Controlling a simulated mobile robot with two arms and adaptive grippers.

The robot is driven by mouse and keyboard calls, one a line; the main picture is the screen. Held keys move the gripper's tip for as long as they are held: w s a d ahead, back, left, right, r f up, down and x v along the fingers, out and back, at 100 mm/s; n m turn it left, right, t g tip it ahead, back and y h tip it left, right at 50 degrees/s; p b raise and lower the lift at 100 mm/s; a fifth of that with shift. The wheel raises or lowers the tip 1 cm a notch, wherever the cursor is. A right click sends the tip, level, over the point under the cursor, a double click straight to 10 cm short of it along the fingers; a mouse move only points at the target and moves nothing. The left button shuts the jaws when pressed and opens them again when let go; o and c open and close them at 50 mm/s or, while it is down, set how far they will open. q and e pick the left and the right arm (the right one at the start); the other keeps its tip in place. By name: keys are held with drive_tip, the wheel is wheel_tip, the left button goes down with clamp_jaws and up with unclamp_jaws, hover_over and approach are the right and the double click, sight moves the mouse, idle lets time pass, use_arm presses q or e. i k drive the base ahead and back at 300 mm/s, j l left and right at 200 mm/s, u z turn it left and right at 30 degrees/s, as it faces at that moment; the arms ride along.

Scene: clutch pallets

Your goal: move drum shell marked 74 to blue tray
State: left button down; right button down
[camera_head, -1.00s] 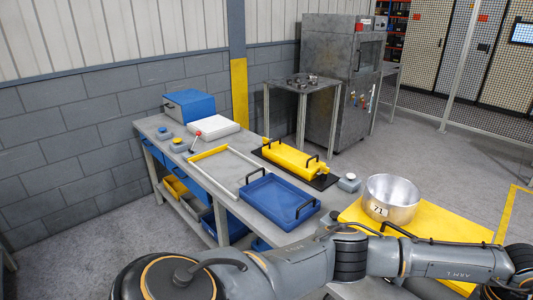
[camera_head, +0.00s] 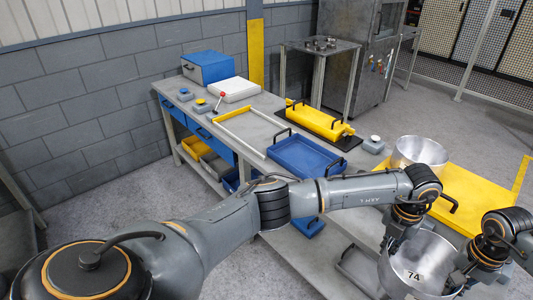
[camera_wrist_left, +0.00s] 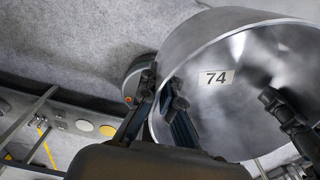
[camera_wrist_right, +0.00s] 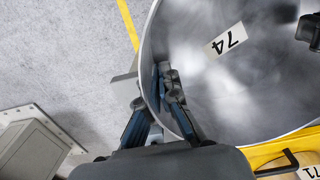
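The drum shell marked 74 (camera_head: 413,275) is an open silver metal bowl at the bottom right of the head view, nearer to me than the table. Its label also shows in the left wrist view (camera_wrist_left: 216,77) and right wrist view (camera_wrist_right: 225,42). My left gripper (camera_wrist_left: 163,90) has one finger outside and one inside the shell's wall, closed on its rim. My right gripper (camera_wrist_right: 157,95) clasps the rim likewise on the right side. The blue tray (camera_head: 325,177), with black handles, lies on the table and looks empty. The shell's underside is hidden.
A second silver shell (camera_head: 418,151), labelled 71 in the right wrist view, stands on a yellow tray (camera_head: 475,192) at the right. A yellow box (camera_head: 318,120) on a black mat lies behind the blue tray. A white frame (camera_head: 240,127) lies left of it.

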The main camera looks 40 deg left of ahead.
sight(305, 161)
drive_tip(key=i+j+u, duration=0.65)
drive_tip(key=i+j, duration=0.55)
drive_tip(key=i, duration=0.2)
